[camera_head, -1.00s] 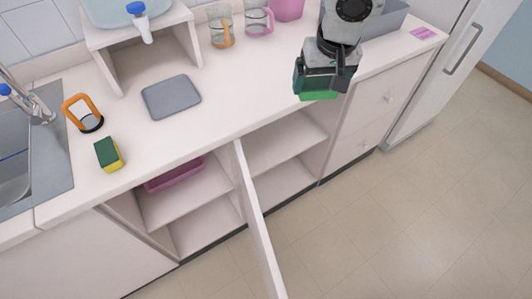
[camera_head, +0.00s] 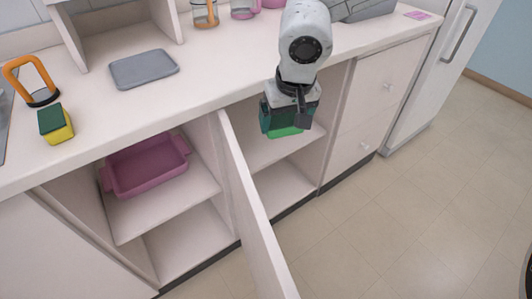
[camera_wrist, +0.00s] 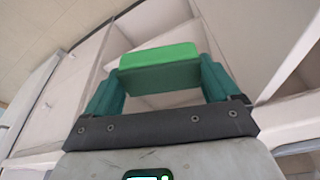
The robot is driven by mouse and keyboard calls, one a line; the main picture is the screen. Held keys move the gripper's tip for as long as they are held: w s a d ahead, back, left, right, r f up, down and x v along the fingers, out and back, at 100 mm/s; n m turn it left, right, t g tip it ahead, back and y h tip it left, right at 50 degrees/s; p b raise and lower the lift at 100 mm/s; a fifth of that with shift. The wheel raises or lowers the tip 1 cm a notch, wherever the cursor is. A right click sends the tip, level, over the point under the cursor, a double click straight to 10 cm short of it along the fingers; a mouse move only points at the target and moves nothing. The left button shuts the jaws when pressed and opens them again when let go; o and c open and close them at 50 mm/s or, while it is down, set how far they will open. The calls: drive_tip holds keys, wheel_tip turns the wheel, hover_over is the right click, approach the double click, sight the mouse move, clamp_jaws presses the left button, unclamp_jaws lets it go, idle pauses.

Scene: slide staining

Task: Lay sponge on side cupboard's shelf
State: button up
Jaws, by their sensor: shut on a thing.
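My gripper (camera_head: 289,118) is shut on a green sponge (camera_head: 287,132), in front of the right compartment of the open cupboard, below the counter edge. In the wrist view the sponge (camera_wrist: 160,56) is a bright green block with a darker green side, held between the two green fingers of my gripper (camera_wrist: 160,80). The right compartment's shelf (camera_head: 256,153) shows behind and below the gripper; its visible part is bare. The left compartment's shelf (camera_head: 160,210) bears a pink tray (camera_head: 147,168). A second, yellow and green sponge (camera_head: 56,124) stands on the counter.
The open cupboard door (camera_head: 250,205) juts out between the compartments, left of my gripper. The counter (camera_head: 200,85) bears a grey slab (camera_head: 144,68) and an orange-handled item (camera_head: 32,80). Drawers (camera_head: 375,115) are at the right. The floor (camera_head: 400,230) right of the door is clear.

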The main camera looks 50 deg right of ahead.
drive_tip(key=shift+w+a+f, duration=0.1)
drive_tip(key=shift+a, duration=0.4)
drive_tip(key=shift+d, duration=0.1)
